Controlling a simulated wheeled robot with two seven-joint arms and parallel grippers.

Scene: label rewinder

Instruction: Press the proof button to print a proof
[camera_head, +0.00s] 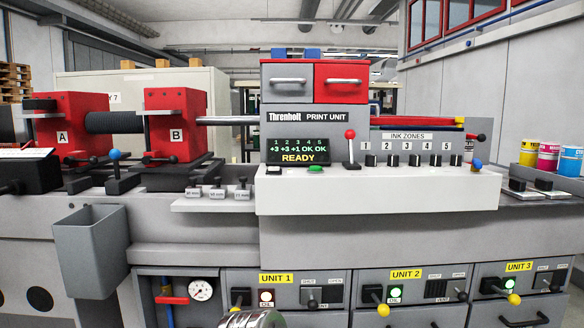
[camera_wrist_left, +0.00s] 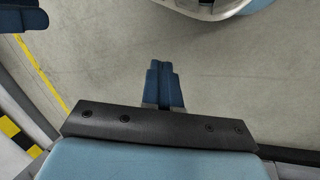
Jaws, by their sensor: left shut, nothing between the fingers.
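The white print unit console (camera_head: 380,195) stands in front of me. A green button (camera_head: 316,169) sits on its top ledge, below a display (camera_head: 298,151) that reads READY. A small dark-framed button (camera_head: 273,169) sits to its left. A red-knobbed lever (camera_head: 350,148) stands to its right. I cannot read a proof label on either button. My left gripper (camera_wrist_left: 163,85) shows in the left wrist view, its blue fingers together and empty above the grey floor.
Two red roll stands, A (camera_head: 62,137) and B (camera_head: 175,124), are at the left. A grey bin (camera_head: 92,250) hangs below them. Ink zone switches (camera_head: 415,159) line the console's right. Unit panels with yellow-knobbed levers (camera_head: 383,309) lie below. Ink cans (camera_head: 548,157) stand far right.

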